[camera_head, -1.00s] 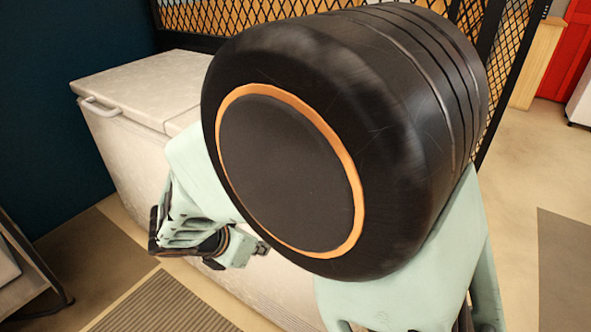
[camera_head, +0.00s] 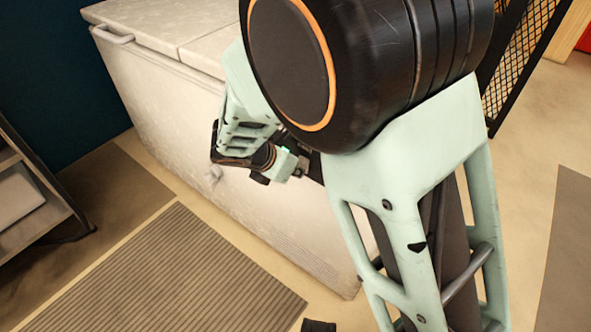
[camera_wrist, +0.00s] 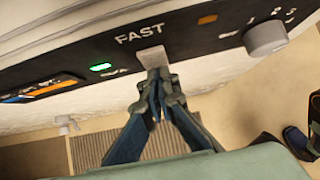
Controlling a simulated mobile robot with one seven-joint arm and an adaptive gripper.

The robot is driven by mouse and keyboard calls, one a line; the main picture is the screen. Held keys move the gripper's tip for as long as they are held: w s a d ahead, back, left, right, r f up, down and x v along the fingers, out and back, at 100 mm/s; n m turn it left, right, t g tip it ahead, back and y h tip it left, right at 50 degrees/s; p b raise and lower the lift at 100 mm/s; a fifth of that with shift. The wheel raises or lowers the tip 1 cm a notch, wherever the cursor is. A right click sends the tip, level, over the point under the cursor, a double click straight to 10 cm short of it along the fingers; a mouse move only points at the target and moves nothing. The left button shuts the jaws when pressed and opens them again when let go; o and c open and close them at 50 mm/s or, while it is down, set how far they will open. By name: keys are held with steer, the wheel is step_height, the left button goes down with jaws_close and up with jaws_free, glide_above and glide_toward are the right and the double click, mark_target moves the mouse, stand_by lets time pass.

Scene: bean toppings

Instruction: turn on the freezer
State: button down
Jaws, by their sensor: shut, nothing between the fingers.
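The white chest freezer (camera_head: 165,110) stands left of centre in the head view, lid closed, partly hidden behind my arm. In the wrist view its dark control panel (camera_wrist: 215,32) carries a light-grey switch (camera_wrist: 151,57) under the word FAST. A green light (camera_wrist: 101,67) glows left of the switch, and a round grey dial (camera_wrist: 265,38) is at the right. My gripper (camera_wrist: 158,82) is shut and empty, its fingertips at the lower edge of the switch. I cannot tell whether they touch it. In the head view my arm mostly hides the panel.
A ribbed mat (camera_head: 190,270) lies on the floor before the freezer. A shelf unit (camera_head: 30,205) stands at the left. A small knob (camera_head: 213,174) sticks out low on the freezer's front. A wire-mesh partition (camera_head: 515,65) rises at the right.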

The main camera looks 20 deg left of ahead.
steer(key=shift+w+d+f, duration=0.1)
steer(key=shift+w, duration=0.15)
steer(key=shift+r+p, duration=0.85)
steer(key=shift+r, duration=0.05)
